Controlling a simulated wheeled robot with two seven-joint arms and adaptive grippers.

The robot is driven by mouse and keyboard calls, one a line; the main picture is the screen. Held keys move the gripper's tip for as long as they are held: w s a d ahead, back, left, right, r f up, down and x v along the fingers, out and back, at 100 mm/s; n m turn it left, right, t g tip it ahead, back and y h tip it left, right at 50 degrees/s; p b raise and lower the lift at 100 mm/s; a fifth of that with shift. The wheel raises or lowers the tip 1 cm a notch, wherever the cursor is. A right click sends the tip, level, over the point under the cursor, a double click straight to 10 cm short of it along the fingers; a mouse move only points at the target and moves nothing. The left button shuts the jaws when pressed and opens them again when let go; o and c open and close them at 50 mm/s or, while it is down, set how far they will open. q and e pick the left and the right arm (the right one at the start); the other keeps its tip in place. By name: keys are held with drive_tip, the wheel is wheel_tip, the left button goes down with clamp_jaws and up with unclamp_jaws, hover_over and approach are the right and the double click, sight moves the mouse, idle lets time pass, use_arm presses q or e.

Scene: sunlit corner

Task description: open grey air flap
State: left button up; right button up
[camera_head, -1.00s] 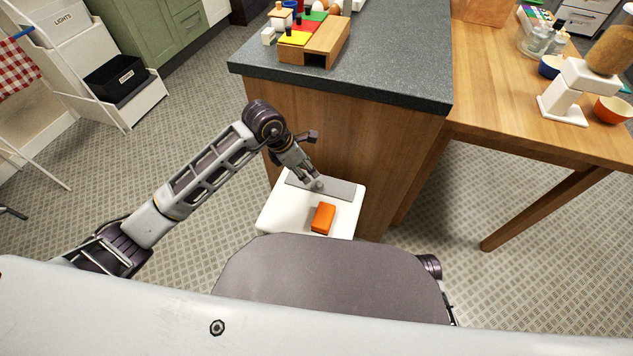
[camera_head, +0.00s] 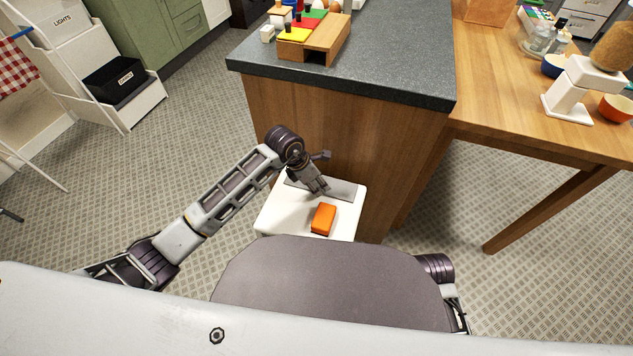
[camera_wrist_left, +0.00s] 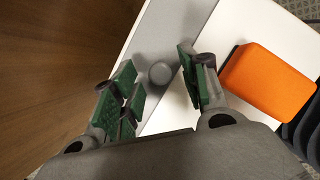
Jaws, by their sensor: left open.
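The grey air flap (camera_head: 343,189) is a flat strip on top of a white box (camera_head: 283,216), along its far side by the wooden island panel. It looks flat against the box top. In the left wrist view the flap (camera_wrist_left: 178,25) carries a small round grey knob (camera_wrist_left: 160,74). My left gripper (camera_head: 322,190) is over the flap, pointing down. In the left wrist view its green-padded fingers (camera_wrist_left: 156,70) are apart, with the knob showing between them. Whether they touch it I cannot tell. My right gripper is out of view.
An orange block (camera_head: 324,219) lies on the white box, close to the right finger in the wrist view. The island (camera_head: 350,140) rises right behind the box. A wooden table (camera_head: 510,100) stands at the right.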

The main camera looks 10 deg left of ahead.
use_arm(q)
drive_tip(key=shift+c, duration=0.4)
clamp_jaws()
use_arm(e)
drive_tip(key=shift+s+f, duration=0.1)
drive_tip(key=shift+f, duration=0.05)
